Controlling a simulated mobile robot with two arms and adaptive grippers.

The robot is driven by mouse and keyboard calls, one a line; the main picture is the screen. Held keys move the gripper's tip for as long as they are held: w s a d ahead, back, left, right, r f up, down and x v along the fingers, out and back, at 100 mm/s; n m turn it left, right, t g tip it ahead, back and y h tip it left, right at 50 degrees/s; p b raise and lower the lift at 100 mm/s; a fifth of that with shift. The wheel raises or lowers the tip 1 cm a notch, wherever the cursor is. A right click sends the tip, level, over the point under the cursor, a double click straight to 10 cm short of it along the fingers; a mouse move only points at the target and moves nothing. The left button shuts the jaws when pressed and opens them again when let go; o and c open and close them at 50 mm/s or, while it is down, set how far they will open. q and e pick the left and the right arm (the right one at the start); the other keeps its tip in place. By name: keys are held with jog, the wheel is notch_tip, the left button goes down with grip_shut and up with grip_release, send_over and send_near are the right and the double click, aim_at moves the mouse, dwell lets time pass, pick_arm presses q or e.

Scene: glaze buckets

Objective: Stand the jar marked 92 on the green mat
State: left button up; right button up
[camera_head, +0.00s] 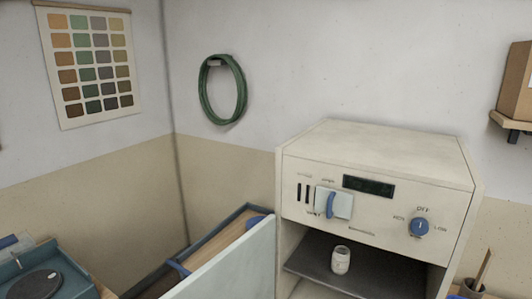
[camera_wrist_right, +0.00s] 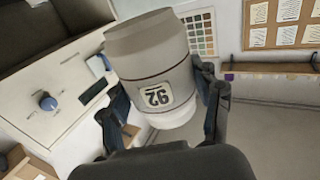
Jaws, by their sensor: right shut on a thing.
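The jar marked 92 (camera_wrist_right: 160,75) is a pale grey jar with dark bands and a label; its number reads upside down in the right wrist view. My right gripper (camera_wrist_right: 160,103) is shut on its sides, with one finger on each side. The jar is tilted in that picture, and I cannot tell its true tilt. Neither the right gripper nor this jar shows in the head view. No green mat shows in either view. My left gripper is not in view.
A cream kiln-like cabinet (camera_head: 378,165) stands open at the right, with a small white jar (camera_head: 341,260) on its dark shelf (camera_head: 370,280). A pale panel (camera_head: 235,268) juts out before it. A blue unit with a black disc (camera_head: 40,284) is at lower left.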

jog(key=shift+w+d+r+m+t+h, duration=0.2)
jog(key=shift+w+r+m+t+h, duration=0.15)
jog(key=shift+m+h, duration=0.55)
jog(key=shift+w+d+r+m+t+h, duration=0.25)
jog(key=shift+m+t+h, duration=0.2)
jog(key=shift+h, duration=0.7)
jog(key=shift+w+d+r+m+t+h, duration=0.15)
jog(key=shift+w+r+m+t+h, duration=0.2)
jog(key=shift+m+h, duration=0.55)
jog(key=h, duration=0.1)
jog(key=m, duration=0.1)
jog(key=h, duration=0.1)
jog(key=shift+w+d+r+m+h, duration=0.25)
jog(key=shift+w+d+h, duration=0.1)
jog(key=shift+d, duration=0.05)
notch_tip(320, 180, down, 14)
jog(key=b, duration=1.4)
jog(key=w+a+r+n+g+y, duration=0.2)
jog(key=w+a+n+g+y, duration=0.2)
jog(key=a+n+g+y, duration=0.1)
jog(key=w+a+r+n+g+y, duration=0.2)
jog(key=w+a+n+g+y, duration=0.2)
jog(key=a+n+y, duration=0.3)
jog(key=shift+a+r+n+g+y, duration=0.35)
jog(key=shift+a+y, duration=1.45)
jog(key=shift+a, duration=0.6)
